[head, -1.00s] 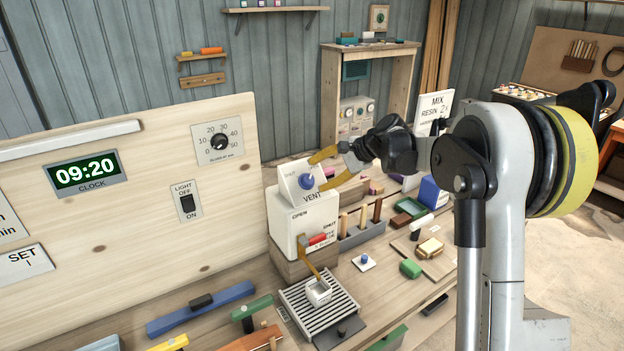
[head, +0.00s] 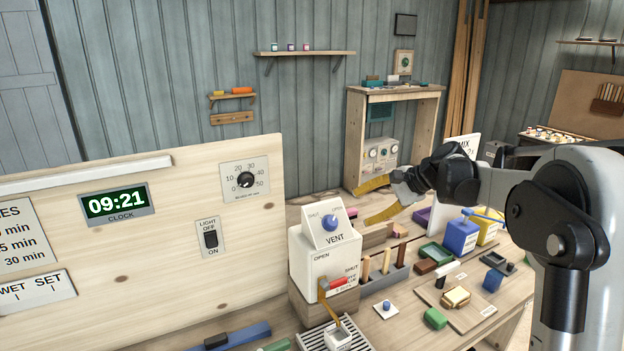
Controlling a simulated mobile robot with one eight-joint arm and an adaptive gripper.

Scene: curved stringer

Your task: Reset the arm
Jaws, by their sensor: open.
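My gripper (head: 372,199) is in the head view, right of the white vent box. Its two yellow fingers are spread apart and nothing is between them. The fingers point left toward the vent box (head: 312,262), with a visible gap from its blue knob (head: 329,222). The knob sits on the sloped VENT panel between SHUT and OPEN marks. My arm reaches in from the right edge of the view.
A wooden panel with a clock (head: 115,204) stands at left. A wooden frame (head: 355,140) stands behind.

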